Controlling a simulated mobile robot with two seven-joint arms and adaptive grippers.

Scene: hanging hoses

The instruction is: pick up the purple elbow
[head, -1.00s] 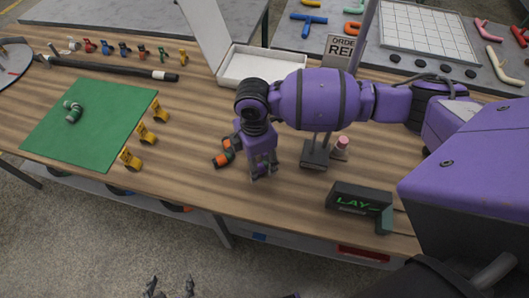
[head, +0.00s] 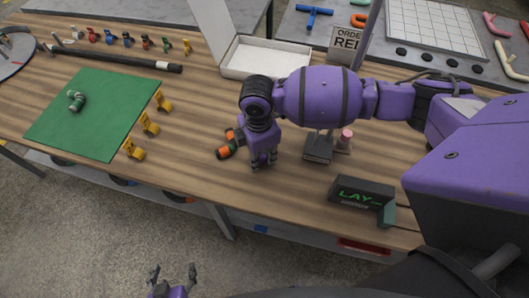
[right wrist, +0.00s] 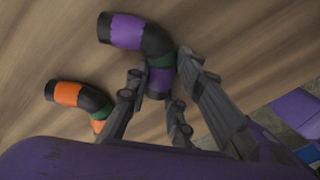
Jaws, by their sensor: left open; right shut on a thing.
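The purple elbow (right wrist: 127,31), a bent pipe piece with black and dark green bands, lies on the wooden table in the right wrist view. My right gripper (right wrist: 161,68) is shut on its lower end, which sits between the fingers. In the head view my right gripper (head: 263,163) is low over the table, pointing down, and mostly hides the purple elbow. My left gripper (head: 172,274) is open and empty at the bottom edge, in front of the table.
An orange elbow (head: 224,152) lies just left of my right gripper, close to its finger in the wrist view (right wrist: 67,93). A green mat (head: 110,110) lies left, a white box (head: 265,66) behind.

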